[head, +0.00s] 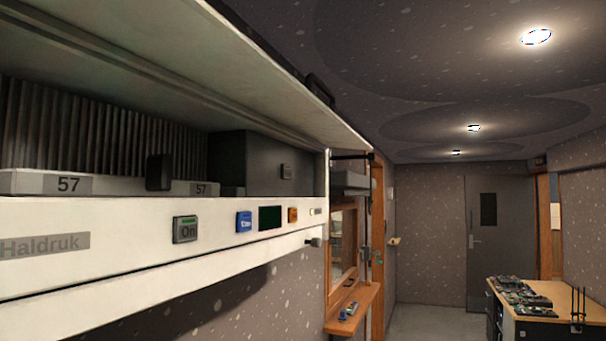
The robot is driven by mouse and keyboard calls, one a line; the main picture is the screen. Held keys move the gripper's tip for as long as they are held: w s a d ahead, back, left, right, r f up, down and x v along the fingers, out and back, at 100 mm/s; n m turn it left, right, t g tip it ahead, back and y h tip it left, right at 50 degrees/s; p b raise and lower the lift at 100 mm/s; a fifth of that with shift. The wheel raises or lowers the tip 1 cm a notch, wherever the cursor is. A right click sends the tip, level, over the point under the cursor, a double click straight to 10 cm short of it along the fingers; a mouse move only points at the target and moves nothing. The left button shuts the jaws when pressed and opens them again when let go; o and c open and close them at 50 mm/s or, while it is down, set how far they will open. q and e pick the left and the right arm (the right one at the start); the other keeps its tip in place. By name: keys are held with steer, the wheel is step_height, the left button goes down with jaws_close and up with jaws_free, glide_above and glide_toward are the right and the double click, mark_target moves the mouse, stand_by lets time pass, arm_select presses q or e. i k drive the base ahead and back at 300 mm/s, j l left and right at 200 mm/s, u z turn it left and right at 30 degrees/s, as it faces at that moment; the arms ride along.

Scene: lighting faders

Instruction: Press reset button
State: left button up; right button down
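A white panel labelled "Haldruk" (45,246) fills the left side of the head view. Along it sit a grey "On" button (185,230) with a green strip, a blue button (244,222), a dark green display (270,217), an orange button (293,215) and a small white part (312,212). A small grey button (286,171) sits on the dark box inside the open cabinet. I can read no reset label on any of them. Neither of my grippers is in view.
A raised lid (250,60) hangs over the cabinet, with a black handle (159,172) below it. A wooden shelf (352,308) juts from the left wall. A desk with equipment (523,297) stands at right. Floor (425,322) between them is clear, towards a grey door (483,245).

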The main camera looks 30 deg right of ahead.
mark_target(287, 172)
steer(key=i+l, duration=0.1)
steer(key=l, duration=0.35)
steer(key=i+l, duration=0.15)
steer(key=l, duration=0.25)
steer(key=i+l, duration=0.1)
steer(key=l, duration=0.35)
steer(key=i+l, duration=0.15)
steer(key=l, duration=0.25)
steer(key=i+l, duration=0.1)
steer(key=l, duration=0.35)
steer(key=i+u, duration=0.05)
